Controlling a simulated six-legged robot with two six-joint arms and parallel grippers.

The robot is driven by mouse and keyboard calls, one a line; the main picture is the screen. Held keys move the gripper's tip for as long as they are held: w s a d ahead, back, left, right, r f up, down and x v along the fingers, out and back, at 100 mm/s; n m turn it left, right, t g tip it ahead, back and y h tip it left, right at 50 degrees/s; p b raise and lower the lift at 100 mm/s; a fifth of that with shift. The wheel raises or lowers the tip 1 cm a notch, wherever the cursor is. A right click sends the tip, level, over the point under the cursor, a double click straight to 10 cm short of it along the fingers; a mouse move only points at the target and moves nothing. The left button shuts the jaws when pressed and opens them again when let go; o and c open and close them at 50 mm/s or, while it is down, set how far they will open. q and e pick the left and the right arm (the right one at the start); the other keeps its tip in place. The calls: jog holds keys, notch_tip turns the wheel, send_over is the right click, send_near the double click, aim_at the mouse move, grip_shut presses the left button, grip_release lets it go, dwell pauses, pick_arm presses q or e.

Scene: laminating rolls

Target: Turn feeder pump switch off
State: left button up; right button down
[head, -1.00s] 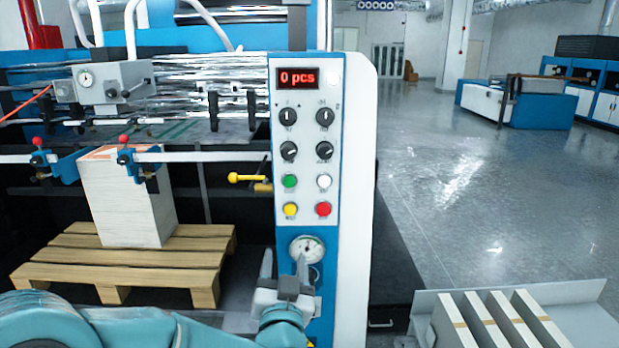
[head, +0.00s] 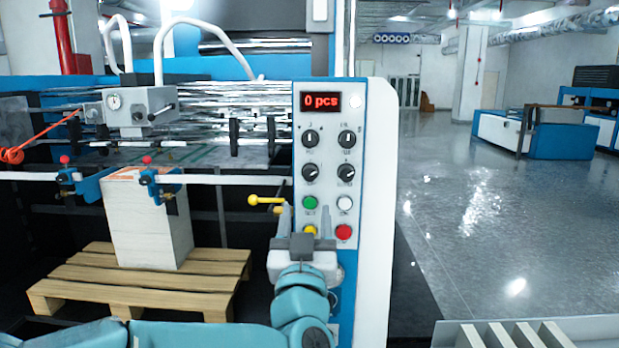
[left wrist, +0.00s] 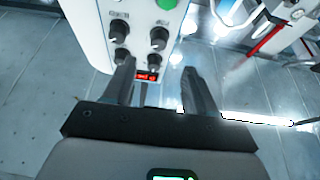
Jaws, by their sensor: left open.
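The control panel (head: 325,185) stands upright with a red "0 pcs" display (head: 320,101). Below it are two upper black rotary switches (head: 311,138), (head: 347,138) and two lower ones (head: 310,173), (head: 346,172). Their labels are too small to tell which is the feeder pump switch. My left gripper (head: 307,213) is open and empty in front of the lower buttons, below the switches, partly covering the yellow button (head: 310,231). In the left wrist view, the fingers (left wrist: 158,80) are spread, with black knobs (left wrist: 118,30) beyond them. My right gripper is not in view.
Green (head: 310,202), white (head: 344,203) and red (head: 344,232) buttons lie under the switches. A yellow lever (head: 265,200) juts out left of the panel. A paper stack (head: 148,225) stands on a wooden pallet (head: 90,290). Open floor (head: 480,230) lies to the right.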

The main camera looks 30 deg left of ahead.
aim_at(310, 178)
pick_arm(q)
jog(key=p+x, duration=0.2)
jog(key=x, duration=0.6)
jog(key=shift+w+a, duration=0.1)
jog(key=shift+w, duration=0.2)
jog(key=shift+w+a+r, duration=0.15)
jog(key=shift+w+a, duration=0.05)
jog(key=shift+w, duration=0.25)
grip_shut()
